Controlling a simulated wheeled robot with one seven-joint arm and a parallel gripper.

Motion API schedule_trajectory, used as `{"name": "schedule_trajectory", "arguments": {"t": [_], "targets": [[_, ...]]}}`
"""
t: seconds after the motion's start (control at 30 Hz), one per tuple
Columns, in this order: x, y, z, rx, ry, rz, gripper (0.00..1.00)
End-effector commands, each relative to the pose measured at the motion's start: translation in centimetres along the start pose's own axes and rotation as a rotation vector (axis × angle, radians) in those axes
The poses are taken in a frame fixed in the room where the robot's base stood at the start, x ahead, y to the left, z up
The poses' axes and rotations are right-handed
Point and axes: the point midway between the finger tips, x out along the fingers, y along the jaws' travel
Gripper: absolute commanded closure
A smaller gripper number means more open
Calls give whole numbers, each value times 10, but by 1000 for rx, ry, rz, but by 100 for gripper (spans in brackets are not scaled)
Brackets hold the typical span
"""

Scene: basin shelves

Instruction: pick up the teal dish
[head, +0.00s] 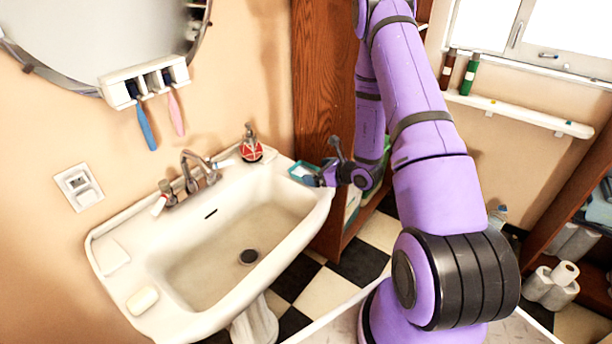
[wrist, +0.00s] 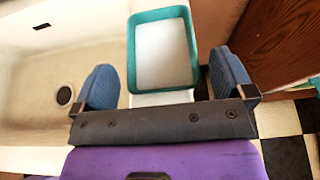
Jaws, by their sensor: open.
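The teal dish (head: 302,170) is a small rectangular tray with a teal rim and a white inside. It rests on the right back corner of the white basin. In the wrist view the dish (wrist: 192,50) lies ahead of my gripper (wrist: 165,82), between the lines of its two blue fingers. The fingers are apart, with nothing between them but the dish's near end and the white ledge. In the head view my gripper (head: 318,178) is at the dish's right side, and its fingers are partly hidden.
The basin (head: 225,235) has a faucet (head: 195,172) and a red soap dispenser (head: 250,146) along its back. A bar of soap (head: 142,300) lies on the left rim. A brown wooden cabinet (head: 322,80) stands close behind and right of the dish.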

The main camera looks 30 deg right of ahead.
Motion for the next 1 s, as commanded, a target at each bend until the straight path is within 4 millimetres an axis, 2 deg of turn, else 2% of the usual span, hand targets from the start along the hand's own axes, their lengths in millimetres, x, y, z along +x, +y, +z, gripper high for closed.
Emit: {"name": "schedule_trajectory", "arguments": {"t": [0.2, 0.47, 0.5, 0.67, 1.0], "targets": [[31, 1, 0, -1, -1, 1, 0], [36, 1, 1, 0, 0, 0, 0], [36, 1, 1, 0, 0, 0, 5], [36, 1, 1, 0, 0, 0, 41], [36, 0, 1, -1, -1, 0, 42]]}}
